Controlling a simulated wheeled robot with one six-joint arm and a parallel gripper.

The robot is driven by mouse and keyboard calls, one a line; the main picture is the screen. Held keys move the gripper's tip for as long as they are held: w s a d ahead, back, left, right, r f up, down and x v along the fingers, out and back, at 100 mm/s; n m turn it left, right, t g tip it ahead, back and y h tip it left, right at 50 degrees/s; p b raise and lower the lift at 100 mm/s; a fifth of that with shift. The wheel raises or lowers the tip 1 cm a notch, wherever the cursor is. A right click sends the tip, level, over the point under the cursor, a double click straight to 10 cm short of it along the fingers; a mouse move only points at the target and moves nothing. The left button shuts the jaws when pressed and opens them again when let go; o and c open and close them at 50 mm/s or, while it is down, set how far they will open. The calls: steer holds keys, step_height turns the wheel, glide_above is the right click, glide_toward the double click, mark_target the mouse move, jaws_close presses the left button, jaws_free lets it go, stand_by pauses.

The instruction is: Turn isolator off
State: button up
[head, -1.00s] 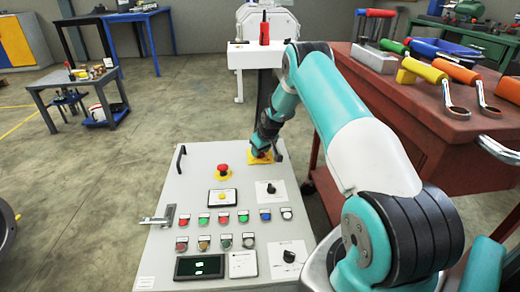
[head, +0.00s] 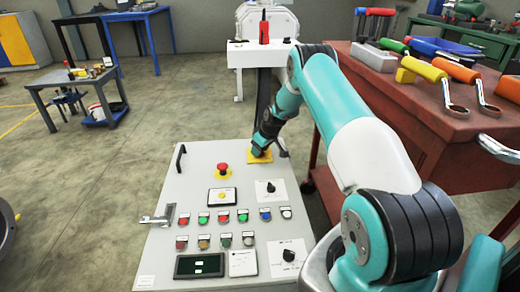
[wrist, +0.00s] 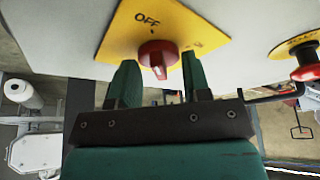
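The isolator is a red rotary knob (wrist: 157,58) on a yellow plate (wrist: 190,32) marked OFF above the knob in the wrist view. My gripper (wrist: 159,72) has its two green fingers apart, one on each side of the knob's lower part. Gaps show between the fingers and the knob's grip, so it does not look clamped. In the head view the yellow plate (head: 262,157) is at the panel's upper right, and my gripper (head: 258,152) is over it, hiding the knob.
The grey panel (head: 150,245) also carries a red emergency button (head: 223,168), coloured push buttons, two black selector knobs and a display (head: 199,266). The emergency button (wrist: 306,62) shows right of my gripper in the wrist view. A red tool bench (head: 400,110) stands close on the right.

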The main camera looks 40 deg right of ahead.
steer(key=shift+o, duration=1.1)
steer(key=p+v, duration=0.4)
steer(key=v, duration=1.3)
steer(key=shift+s+r, duration=0.1)
steer(key=shift+r, duration=0.05)
